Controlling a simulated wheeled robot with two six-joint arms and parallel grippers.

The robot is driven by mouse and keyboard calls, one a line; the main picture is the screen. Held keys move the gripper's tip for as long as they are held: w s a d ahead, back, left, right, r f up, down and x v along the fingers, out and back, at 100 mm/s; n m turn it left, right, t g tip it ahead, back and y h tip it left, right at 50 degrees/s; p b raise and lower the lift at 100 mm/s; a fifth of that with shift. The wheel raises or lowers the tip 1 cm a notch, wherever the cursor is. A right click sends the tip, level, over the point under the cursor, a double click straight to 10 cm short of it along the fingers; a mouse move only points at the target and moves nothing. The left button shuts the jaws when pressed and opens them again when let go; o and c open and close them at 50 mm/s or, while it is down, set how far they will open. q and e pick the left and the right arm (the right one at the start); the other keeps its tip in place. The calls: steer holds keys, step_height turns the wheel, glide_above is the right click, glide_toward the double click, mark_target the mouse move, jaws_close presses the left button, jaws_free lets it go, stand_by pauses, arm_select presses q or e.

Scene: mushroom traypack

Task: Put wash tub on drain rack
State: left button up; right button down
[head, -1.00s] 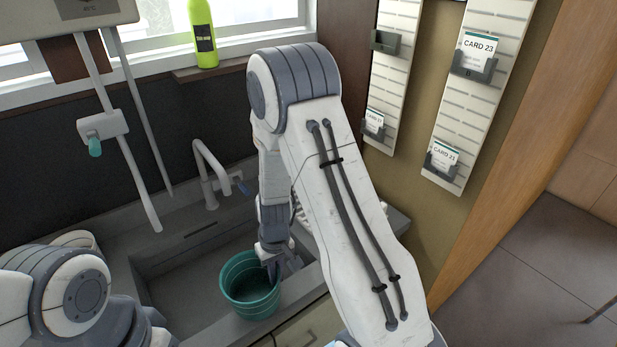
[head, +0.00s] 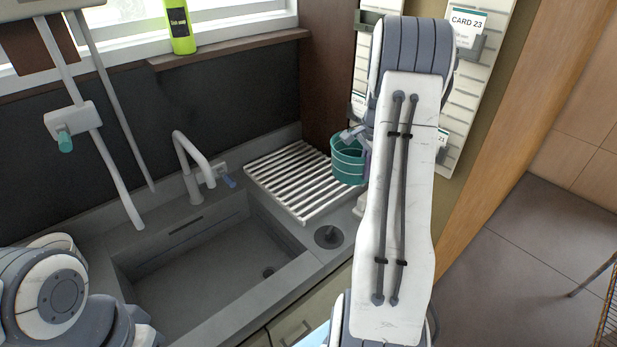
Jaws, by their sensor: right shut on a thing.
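The teal wash tub (head: 348,164) is upright at the right end of the white slatted drain rack (head: 290,190), partly hidden by my right arm. I cannot tell whether it touches the rack or hangs just above it. My right gripper (head: 359,137) is shut on the tub's rim, its fingers mostly hidden behind the arm. The drain rack lies on the counter right of the sink, its slats bare on the left and middle. My left gripper is out of view; only part of my left arm shows at the lower left.
The grey sink (head: 205,290) is empty, with a white faucet (head: 190,165) behind it. A green soap bottle (head: 180,28) stands on the window ledge. A round dark fitting (head: 328,237) is in the counter in front of the rack. Card holders hang on the right wall.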

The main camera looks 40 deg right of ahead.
steer(key=w+a+f+p, duration=0.1)
steer(key=w+f, duration=0.1)
steer(key=w, duration=0.1)
steer(key=w+a+f+p, duration=0.1)
steer(key=w+f, duration=0.1)
steer(key=w, duration=0.2)
steer(key=w+a+f+p, duration=0.2)
steer(key=w, duration=0.1)
steer(key=shift+w+f, duration=0.25)
steer(key=shift+f, duration=0.1)
step_height(320, 180, down, 3)
steer(key=shift+f+p, duration=0.15)
steer(key=shift+p, duration=0.6)
steer(key=shift+d+f, duration=0.1)
steer(key=shift+f, duration=0.2)
steer(key=shift+f, duration=0.1)
steer(key=shift+f, duration=0.15)
steer(key=c, duration=1)
jaws_free()
steer(key=shift+c, duration=0.2)
